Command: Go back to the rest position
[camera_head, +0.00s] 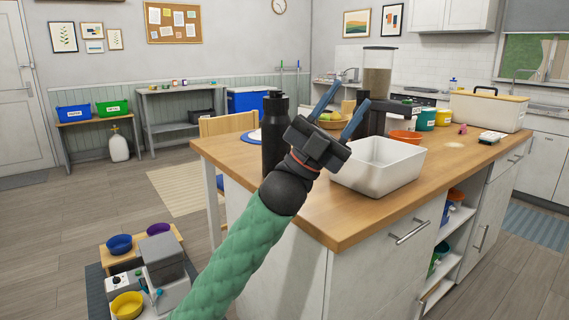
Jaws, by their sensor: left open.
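My left gripper (345,112) is in the middle of the head view, at the end of a green-sleeved arm that comes in from below. Its two blue-grey fingers are spread apart and nothing is between them. It is raised in front of the wooden-topped island (350,228) and covers part of what stands behind it. My right gripper is not in view.
A white bin (378,170) stands on the island just right of my gripper. A dark bottle (274,135) stands close on its left. A tall food dispenser (378,75) and a lidded container (490,108) stand farther back. The floor at left is mostly clear.

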